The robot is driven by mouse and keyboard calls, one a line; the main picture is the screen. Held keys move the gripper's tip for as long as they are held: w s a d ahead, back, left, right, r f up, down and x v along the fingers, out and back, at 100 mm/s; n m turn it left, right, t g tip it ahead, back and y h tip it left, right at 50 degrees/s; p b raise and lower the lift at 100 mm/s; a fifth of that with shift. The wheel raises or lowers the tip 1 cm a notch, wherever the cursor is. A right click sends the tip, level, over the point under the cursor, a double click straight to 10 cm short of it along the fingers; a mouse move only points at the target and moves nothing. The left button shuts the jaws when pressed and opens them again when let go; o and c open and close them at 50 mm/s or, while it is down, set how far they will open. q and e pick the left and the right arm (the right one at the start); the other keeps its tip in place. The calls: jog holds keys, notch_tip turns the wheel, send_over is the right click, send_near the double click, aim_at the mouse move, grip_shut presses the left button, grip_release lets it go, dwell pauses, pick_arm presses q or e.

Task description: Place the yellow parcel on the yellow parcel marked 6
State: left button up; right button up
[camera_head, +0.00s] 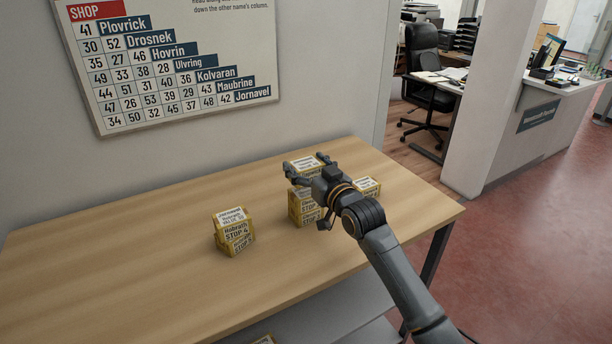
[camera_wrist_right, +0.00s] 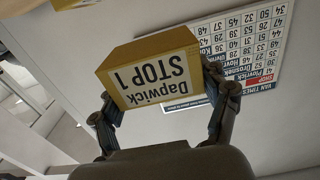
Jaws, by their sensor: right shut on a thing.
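A yellow parcel (camera_wrist_right: 150,78) with a white label reading "Dapwick STOP 1" is between the fingers of my right gripper (camera_wrist_right: 160,85) in the right wrist view. In the head view, the right gripper (camera_head: 309,179) is shut on this parcel (camera_head: 301,164), above or at the top of a group of yellow parcels (camera_head: 303,208). My gripper and wrist partly hide that group. I cannot tell whether the held parcel touches the one below. No parcel's mark 6 is readable. My left gripper is not in view.
A yellow stack (camera_head: 233,233), its upper label reading "STOP 4", stands left on the wooden counter (camera_head: 120,265). Another yellow parcel (camera_head: 369,187) stands right behind my wrist. A yellow parcel (camera_head: 264,340) shows below the counter's front edge. The counter's left part is clear.

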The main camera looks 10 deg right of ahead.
aim_at(306, 176)
jog(key=f, duration=0.1)
jog(key=w+f+p, duration=0.1)
jog(key=f, duration=0.1)
jog(key=shift+w+d+f, duration=0.1)
jog(key=shift+f, duration=0.4)
jog(key=shift+f, duration=0.2)
jog(key=o, duration=1.3)
jog(key=shift+f, duration=0.1)
